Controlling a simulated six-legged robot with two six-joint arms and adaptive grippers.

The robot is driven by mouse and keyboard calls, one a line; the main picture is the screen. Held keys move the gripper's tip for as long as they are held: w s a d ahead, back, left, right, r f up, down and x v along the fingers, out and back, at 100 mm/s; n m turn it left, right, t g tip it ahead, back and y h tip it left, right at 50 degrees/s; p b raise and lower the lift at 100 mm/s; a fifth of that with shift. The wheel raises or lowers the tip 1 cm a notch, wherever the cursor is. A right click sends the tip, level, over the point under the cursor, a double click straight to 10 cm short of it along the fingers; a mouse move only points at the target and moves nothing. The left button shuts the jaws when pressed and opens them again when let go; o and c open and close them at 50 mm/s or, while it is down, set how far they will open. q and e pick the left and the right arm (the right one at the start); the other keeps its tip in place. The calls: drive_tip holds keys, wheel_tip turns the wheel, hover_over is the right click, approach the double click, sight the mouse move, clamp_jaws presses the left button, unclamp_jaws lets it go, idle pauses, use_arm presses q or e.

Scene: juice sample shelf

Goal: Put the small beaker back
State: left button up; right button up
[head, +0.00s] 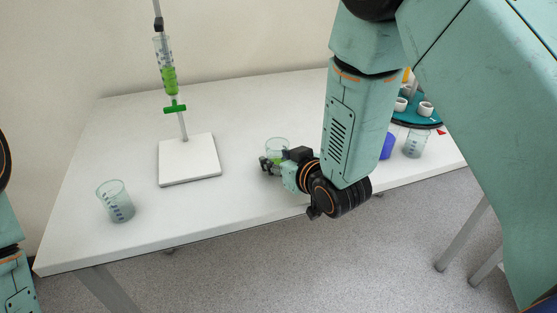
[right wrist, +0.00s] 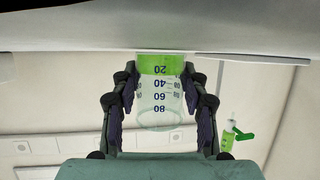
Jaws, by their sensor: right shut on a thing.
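The small beaker (head: 277,145) is clear and has green liquid in its bottom. My right gripper (head: 275,165) is shut around it near the middle of the white table (head: 230,207). In the right wrist view, the beaker (right wrist: 160,98) sits between the two fingers of the right gripper (right wrist: 160,95), with its volume marks showing. That picture is upside down, and the beaker's base is close to the tabletop. I cannot tell whether it touches. My left gripper is out of view; only part of the left arm shows at the left edge.
A burette (head: 166,66) with green liquid stands on a white base plate (head: 190,160). An empty-looking beaker (head: 116,202) stands front left. Another beaker (head: 414,144), a blue object (head: 386,146) and a teal round stand (head: 418,114) with white cups are at the right, behind my arm.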

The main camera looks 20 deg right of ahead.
drive_tip(key=shift+d+f, duration=0.1)
drive_tip(key=shift+d, duration=0.3)
drive_tip(key=o, duration=0.9)
drive_tip(key=shift+s+d, duration=0.1)
drive_tip(key=shift+d, duration=0.2)
drive_tip(key=shift+o, duration=1.4)
drive_tip(key=shift+a, duration=0.55)
drive_tip(key=shift+d, duration=0.45)
drive_tip(key=v, duration=0.8)
drive_tip(key=shift+s+p, duration=0.1)
drive_tip(key=shift+p, duration=0.25)
drive_tip(key=shift+r+p+v, duration=0.2)
drive_tip(key=shift+p+v, duration=0.55)
drive_tip(key=shift+v, duration=0.4)
drive_tip(key=shift+s+a+r+p, duration=0.15)
drive_tip(key=shift+s+r+p, duration=0.05)
drive_tip(key=shift+s+p, duration=0.2)
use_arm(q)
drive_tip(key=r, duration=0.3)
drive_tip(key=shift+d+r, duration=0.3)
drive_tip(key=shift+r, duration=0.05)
use_arm(e)
drive_tip(key=shift+s+d, duration=0.2)
drive_tip(key=shift+s, duration=0.05)
